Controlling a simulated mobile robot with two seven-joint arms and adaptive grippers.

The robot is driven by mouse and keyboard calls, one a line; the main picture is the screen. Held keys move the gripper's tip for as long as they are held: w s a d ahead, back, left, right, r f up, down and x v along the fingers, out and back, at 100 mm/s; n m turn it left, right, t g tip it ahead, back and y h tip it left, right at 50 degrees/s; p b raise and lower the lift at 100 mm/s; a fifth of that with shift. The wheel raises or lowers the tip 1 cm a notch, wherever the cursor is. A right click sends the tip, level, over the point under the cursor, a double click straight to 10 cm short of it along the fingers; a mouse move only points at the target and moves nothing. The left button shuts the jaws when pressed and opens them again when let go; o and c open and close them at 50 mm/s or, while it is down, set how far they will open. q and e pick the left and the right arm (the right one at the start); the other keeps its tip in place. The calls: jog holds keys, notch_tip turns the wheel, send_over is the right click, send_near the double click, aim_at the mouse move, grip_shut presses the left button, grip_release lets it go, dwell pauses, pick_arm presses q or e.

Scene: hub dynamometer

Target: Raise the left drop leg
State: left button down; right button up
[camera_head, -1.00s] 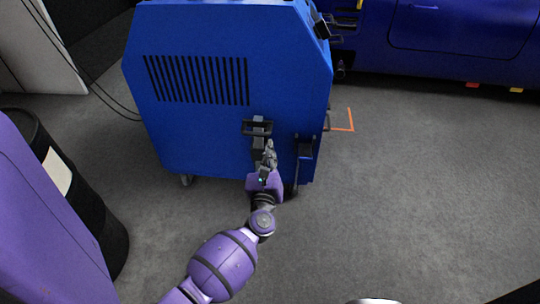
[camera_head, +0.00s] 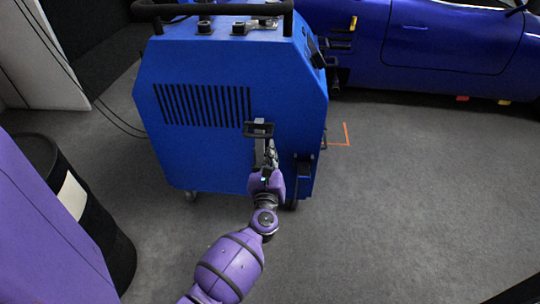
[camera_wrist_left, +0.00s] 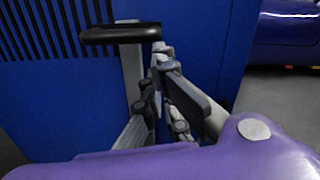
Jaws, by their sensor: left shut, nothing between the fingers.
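The blue dynamometer cabinet (camera_head: 205,150) stands ahead of me. On its front is a grey upright bar with a black handle (camera_head: 259,129) across its top, which looks like the drop leg. In the left wrist view the handle (camera_wrist_left: 120,33) sticks out at upper left, with the grey bar (camera_wrist_left: 132,75) running down below it. My left gripper (camera_head: 267,153) is just below the handle and in front of the bar, partly hiding it. Its fingers (camera_wrist_left: 165,60) are shut and empty, right of the bar; contact cannot be told. My right gripper is out of view.
A dark bracket-like part (camera_head: 303,165) sits at the cabinet's lower right. A black drum (camera_head: 95,215) stands at left. A blue car (camera_head: 440,40) is behind at right. Cables hang at upper left. The grey floor at right is open, with an orange corner mark (camera_head: 345,135).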

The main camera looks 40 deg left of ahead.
pick_arm(q)
jog(key=v, duration=0.7)
jog(key=shift+s+d, duration=0.15)
jog(key=shift+s, duration=0.1)
dwell(0.5)
